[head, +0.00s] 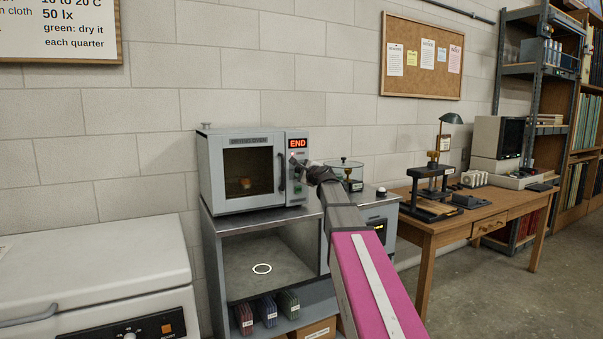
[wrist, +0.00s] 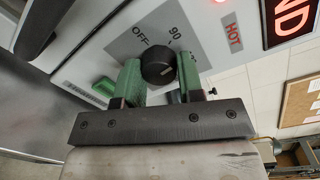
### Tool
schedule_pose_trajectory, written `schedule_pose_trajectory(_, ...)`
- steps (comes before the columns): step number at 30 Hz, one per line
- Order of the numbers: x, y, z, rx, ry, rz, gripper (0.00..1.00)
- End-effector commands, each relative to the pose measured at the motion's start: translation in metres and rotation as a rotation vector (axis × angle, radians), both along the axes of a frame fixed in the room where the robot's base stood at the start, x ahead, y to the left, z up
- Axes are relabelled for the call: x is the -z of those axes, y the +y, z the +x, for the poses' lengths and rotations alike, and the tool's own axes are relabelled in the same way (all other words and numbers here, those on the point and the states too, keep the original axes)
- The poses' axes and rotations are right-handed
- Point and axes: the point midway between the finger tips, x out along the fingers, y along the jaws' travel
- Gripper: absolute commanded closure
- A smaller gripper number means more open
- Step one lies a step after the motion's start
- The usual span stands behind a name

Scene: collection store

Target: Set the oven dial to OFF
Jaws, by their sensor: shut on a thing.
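The drying oven (head: 208,178) stands on a metal cabinet against the wall, its door shut and its display reading END. In the wrist view, the black round dial (wrist: 158,66) sits on the oven's grey panel (wrist: 120,50), with OFF printed to its upper left and 90 above it. My gripper (wrist: 159,78) has its two green fingers on either side of the dial, shut on it. I cannot make out a pointer mark on the dial. In the head view, my gripper (head: 304,166) reaches the oven's front panel, and my arm hides the dial.
A red HOT label (wrist: 233,37) and the END display (wrist: 290,20) are beside the dial. A green button (wrist: 104,87) lies left of the fingers. The door handle (head: 282,174) stands close left of my gripper.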

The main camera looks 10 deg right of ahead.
Motion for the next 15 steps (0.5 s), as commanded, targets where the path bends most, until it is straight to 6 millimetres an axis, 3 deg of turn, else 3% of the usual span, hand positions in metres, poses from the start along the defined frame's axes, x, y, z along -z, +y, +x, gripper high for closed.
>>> schedule_pose_trajectory(15, -0.0002, 0.0007, -0.0009, -0.001, -0.151, -0.469, 0.89)
